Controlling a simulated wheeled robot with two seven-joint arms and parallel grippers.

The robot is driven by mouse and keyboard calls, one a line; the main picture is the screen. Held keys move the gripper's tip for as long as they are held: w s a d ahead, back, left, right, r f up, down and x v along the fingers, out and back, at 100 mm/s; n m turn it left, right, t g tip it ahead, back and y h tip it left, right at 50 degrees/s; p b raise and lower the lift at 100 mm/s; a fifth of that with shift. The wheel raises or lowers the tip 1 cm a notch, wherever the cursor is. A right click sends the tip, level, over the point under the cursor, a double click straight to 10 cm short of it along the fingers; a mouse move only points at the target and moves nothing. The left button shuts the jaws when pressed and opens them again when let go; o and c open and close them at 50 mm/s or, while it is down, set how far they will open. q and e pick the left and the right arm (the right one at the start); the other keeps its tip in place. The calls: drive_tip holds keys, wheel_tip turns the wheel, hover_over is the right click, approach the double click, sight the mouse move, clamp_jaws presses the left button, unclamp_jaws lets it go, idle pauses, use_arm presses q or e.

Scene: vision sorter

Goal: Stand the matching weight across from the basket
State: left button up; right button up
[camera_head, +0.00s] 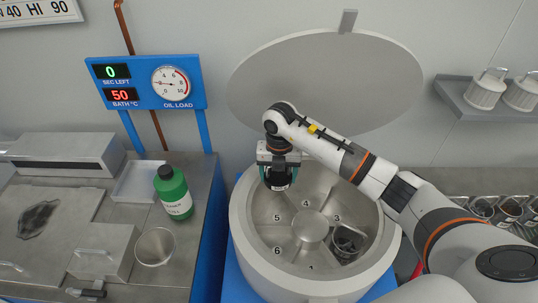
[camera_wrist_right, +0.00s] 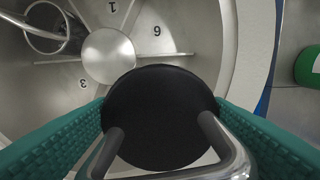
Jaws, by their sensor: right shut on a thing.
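My right gripper (camera_head: 279,178) reaches into the back left of the round metal drum (camera_head: 310,228), behind the numbers 5 and 4. It is shut on a weight with a round black top (camera_wrist_right: 158,115) and a metal bail handle, between teal finger pads. The black weight shows only partly in the head view (camera_head: 278,184); I cannot tell whether it touches the drum floor. A wire basket (camera_head: 347,243) with dark contents sits at the front right of the drum, below the number 3; it also shows in the right wrist view (camera_wrist_right: 47,27). My left gripper is out of view.
The drum's round lid (camera_head: 325,80) stands open behind. The drum's thick rim (camera_head: 241,225) surrounds the pockets.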

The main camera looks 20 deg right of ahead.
drive_tip(key=shift+w+d+f+m, duration=0.2)
drive_tip(key=shift+w+m, duration=0.25)
drive_tip(key=shift+m, duration=0.35)
drive_tip(key=shift+s+f+b, duration=0.3)
drive_tip(key=shift+f+b, duration=0.05)
drive_tip(key=shift+s+f, duration=0.1)
drive_tip(key=shift+f, duration=0.2)
use_arm(q)
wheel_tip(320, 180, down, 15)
drive_tip(key=b, duration=1.4)
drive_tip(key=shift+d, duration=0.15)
use_arm(e)
wheel_tip(320, 180, down, 19)
drive_tip(key=shift+r, duration=0.1)
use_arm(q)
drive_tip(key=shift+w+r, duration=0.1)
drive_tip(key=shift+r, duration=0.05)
use_arm(e)
drive_tip(key=o, duration=1.3)
drive_tip(key=shift+c, duration=0.2)
